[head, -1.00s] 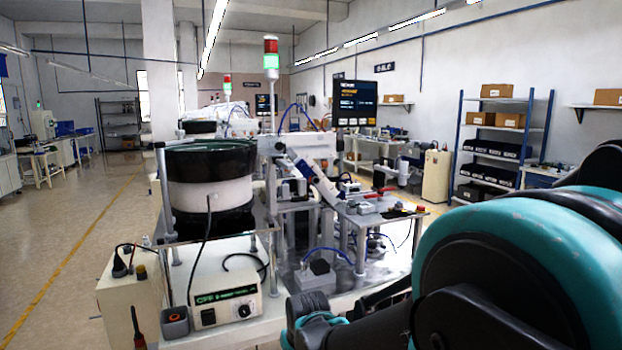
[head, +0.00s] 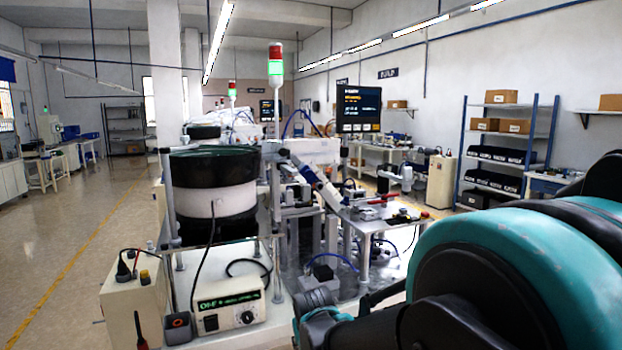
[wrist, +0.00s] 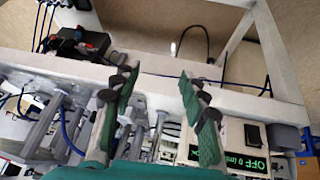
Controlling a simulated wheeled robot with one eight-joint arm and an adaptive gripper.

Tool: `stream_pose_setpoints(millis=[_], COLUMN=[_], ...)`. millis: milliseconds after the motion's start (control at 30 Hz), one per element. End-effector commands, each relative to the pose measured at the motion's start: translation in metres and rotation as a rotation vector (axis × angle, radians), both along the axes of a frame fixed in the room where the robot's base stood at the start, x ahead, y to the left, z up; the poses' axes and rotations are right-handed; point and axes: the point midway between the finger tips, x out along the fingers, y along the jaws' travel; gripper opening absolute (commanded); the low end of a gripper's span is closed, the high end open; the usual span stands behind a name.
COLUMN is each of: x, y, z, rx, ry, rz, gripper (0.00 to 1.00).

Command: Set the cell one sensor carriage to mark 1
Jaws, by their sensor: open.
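My gripper (wrist: 160,78) is open in the wrist view, with nothing between its two green-padded fingers. It is over the machine's white frame and metal posts; the distance to them is unclear. The feeder station in the head view has a dark-rimmed bowl (head: 213,188) with a white band, and a metal tooling area (head: 318,195) to its right. I cannot pick out the cell one sensor carriage or mark 1 for certain in either view. My teal arm hides the lower right of the head view.
A controller (head: 228,309) stands at the front of the white bench; its green display (wrist: 254,162) shows in the wrist view. A grey box (wrist: 287,138) is beside it. A signal tower (head: 275,75) and a screen (head: 358,109) rise above. Open floor (head: 75,240) lies left.

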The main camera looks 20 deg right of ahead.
Motion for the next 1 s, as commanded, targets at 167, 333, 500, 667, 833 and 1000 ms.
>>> stream_pose_setpoints(millis=[167,333,500,667,833,1000], x=[0.075,0.122,0.151,0.166,0.169,0.168], y=[-0.092,-0.149,-0.165,-0.153,-0.136,-0.127], z=[0.095,0.207,0.304,0.360,0.375,0.375], rx=[-0.232,-0.447,-0.611,-0.688,-0.687,-0.669], ry=[-0.328,-0.628,-0.850,-0.952,-0.953,-0.932], rz=[-0.135,-0.122,0.029,0.260,0.473,0.571], gripper=[0.44,0.44,0.44,0.44,0.44,0.44])
